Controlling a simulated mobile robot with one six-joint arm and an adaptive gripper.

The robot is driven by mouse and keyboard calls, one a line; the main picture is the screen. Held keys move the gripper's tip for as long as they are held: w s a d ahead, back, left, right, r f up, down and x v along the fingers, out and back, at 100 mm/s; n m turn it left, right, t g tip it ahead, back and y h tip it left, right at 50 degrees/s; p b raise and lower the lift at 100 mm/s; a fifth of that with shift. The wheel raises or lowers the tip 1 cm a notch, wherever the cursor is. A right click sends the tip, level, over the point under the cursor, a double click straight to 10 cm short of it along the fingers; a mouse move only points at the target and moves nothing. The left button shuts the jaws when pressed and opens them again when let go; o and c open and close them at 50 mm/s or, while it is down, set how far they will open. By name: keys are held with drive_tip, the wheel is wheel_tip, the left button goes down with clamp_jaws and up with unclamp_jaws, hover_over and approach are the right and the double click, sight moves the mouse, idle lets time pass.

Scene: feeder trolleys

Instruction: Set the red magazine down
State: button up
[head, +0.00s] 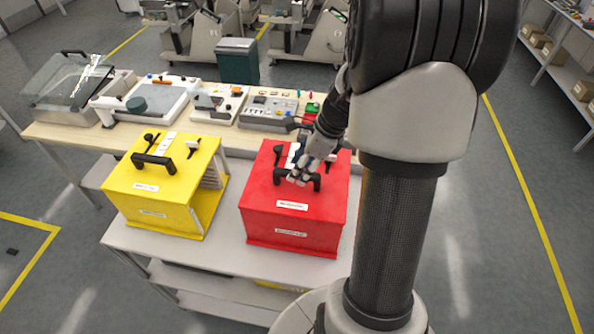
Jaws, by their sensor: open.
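The red magazine (294,221) is a red box with a black handle and white labels. It stands upright on the right part of the light grey trolley top (230,255). My gripper (306,174) is at the black handle (285,178) on top of the magazine. Its fingers are open around or just beside the handle; I cannot tell which. My arm comes down from the upper right and hides part of the magazine's far right top.
A yellow magazine (155,205) with a black handle stands to the left on the same trolley, with a gap between them. Behind is a wooden bench (75,137) with several devices. A yellow floor line (525,190) runs at the right.

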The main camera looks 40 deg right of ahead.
drive_tip(key=p+v, duration=0.1)
drive_tip(key=v, duration=0.7)
drive_tip(key=shift+r, duration=0.35)
drive_tip(key=shift+s+d, duration=0.1)
drive_tip(key=shift+s, duration=0.05)
